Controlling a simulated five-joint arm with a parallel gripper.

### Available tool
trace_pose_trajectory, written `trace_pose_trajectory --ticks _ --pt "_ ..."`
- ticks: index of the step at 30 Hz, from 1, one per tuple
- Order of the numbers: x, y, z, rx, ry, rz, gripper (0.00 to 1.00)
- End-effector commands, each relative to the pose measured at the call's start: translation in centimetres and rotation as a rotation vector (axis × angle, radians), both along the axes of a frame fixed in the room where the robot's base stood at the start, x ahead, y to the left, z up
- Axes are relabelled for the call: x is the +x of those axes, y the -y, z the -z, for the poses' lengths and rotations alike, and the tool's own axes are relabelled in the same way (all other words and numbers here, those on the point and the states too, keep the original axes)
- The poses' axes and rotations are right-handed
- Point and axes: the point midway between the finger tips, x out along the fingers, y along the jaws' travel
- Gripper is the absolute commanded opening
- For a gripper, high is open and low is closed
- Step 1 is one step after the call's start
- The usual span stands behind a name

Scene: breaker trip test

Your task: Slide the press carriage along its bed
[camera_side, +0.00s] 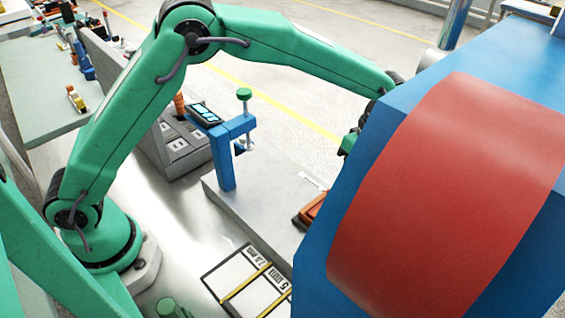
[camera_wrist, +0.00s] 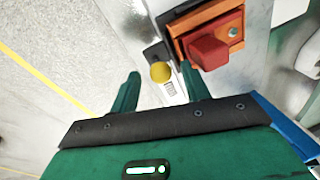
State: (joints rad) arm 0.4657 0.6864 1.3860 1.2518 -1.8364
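My gripper (camera_wrist: 160,82) is open in the wrist view, its two green fingers apart. A yellow ball knob (camera_wrist: 160,72) on a dark base shows between the fingertips; I cannot tell how deep it sits between them. Just right of it is an orange frame (camera_wrist: 222,27) holding a red block (camera_wrist: 209,52), on a pale metal bed (camera_wrist: 250,82). The side view shows part of the orange-red piece (camera_side: 308,212) on the grey bed (camera_side: 262,203). Which part is the press carriage is not clear. In the side view my gripper is mostly hidden behind the large blue body.
A large blue body (camera_side: 395,238) with a curved red panel (camera_side: 450,190) fills the right of the side view. A blue bracket (camera_side: 222,160) with a green-knobbed screw (camera_side: 244,94) stands on the bed's left part. A marked plate (camera_side: 245,284) lies in front.

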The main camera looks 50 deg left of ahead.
Motion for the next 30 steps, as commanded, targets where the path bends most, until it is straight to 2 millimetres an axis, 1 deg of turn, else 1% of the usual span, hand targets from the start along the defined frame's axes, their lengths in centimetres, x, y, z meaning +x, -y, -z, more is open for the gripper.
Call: trace_pose_trajectory --ticks 8,14,20,24,30 --pt "-0.1 0.0 0.0 0.001 -0.002 0.001 0.46" --pt "0.1 0.1 -0.9 0.001 -0.002 0.001 0.46" --pt "0.5 0.3 -3.1 0.0 0.0 0.001 0.46" --pt "0.8 0.4 -5.0 0.0 0.001 0.001 0.46" --pt "1.2 0.6 -7.0 0.0 0.001 0.0 0.46"
